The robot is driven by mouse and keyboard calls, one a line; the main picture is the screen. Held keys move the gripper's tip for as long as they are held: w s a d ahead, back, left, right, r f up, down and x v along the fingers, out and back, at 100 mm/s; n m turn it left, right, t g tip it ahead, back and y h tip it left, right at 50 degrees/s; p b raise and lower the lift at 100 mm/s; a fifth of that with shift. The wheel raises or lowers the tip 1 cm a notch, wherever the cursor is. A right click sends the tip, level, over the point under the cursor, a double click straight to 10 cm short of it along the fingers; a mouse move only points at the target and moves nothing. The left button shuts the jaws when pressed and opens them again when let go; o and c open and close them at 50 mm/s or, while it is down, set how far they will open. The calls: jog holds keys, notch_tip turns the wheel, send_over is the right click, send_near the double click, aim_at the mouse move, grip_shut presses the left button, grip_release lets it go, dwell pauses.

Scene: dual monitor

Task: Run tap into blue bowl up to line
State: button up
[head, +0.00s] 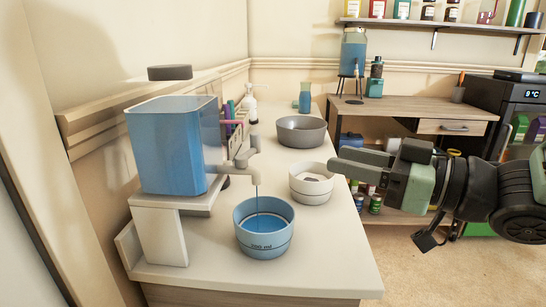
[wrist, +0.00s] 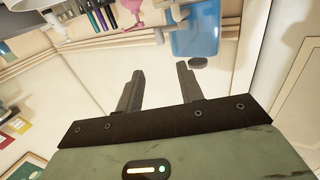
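The blue bowl (head: 252,249) stands upright on the white counter under the tap (head: 242,163). A thin blue stream (head: 257,198) runs from the tap's spout into it, and blue liquid (head: 264,222) shows inside. A dark line and small lettering mark the bowl's front; I cannot tell the exact liquid level against the line. The tap is fixed to a blue tank (head: 165,150) on a white stand. My gripper (head: 345,162) is right of the tap, above the counter's right edge and apart from both. In the wrist view my gripper (wrist: 158,85) has its fingers apart, with nothing between them.
A white bowl (head: 311,195) stands behind the blue bowl, near my gripper. A grey bowl (head: 301,142) is farther back, with bottles along the wall. A wooden desk (head: 410,115) stands at the back. The counter's front right is clear.

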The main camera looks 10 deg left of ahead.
aim_at(255, 145)
jog(key=a+p, duration=0.1)
jog(key=p, duration=0.4)
jog(key=w+a+p, duration=0.1)
jog(key=p, duration=0.4)
jog(key=shift+w+a+r, duration=0.1)
jog(key=shift+a+r, duration=0.2)
jog(key=shift+r, duration=0.1)
jog(key=x, duration=0.9)
jog(key=p+x, duration=0.1)
jog(key=x, duration=0.4)
jog(key=shift+w+a+f, duration=0.1)
jog(key=shift+a+f, duration=0.15)
jog(key=shift+f, duration=0.1)
grip_shut()
